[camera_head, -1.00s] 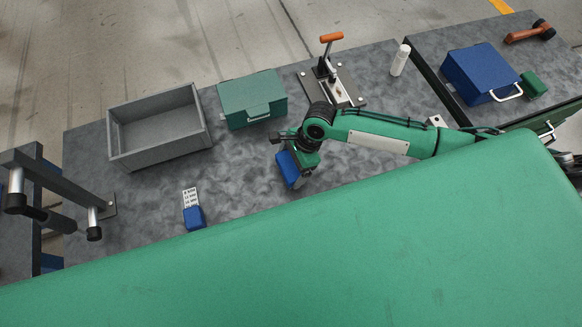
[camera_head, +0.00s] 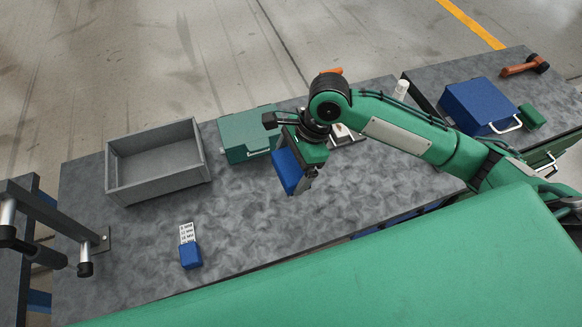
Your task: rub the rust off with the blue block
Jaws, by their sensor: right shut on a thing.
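A blue block (camera_head: 287,172) hangs at my right gripper (camera_head: 303,178), which is shut on it. Block and gripper seem to be above the middle of the grey bench; the exact gap below them cannot be told. The gripper's wrist and the green arm partly cover the block's upper right side. A smaller blue piece (camera_head: 190,256) lies against a white marked card (camera_head: 186,232) at the bench's front left. I cannot make out any rust. My left gripper is not in view.
A grey open box (camera_head: 160,185) and a green case (camera_head: 240,150) stand behind. A clamp with an orange handle (camera_head: 332,71) is mostly hidden by my arm. A blue case (camera_head: 480,106), white bottle (camera_head: 401,88) and hammer (camera_head: 525,66) are at right. Bare bench lies around the card.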

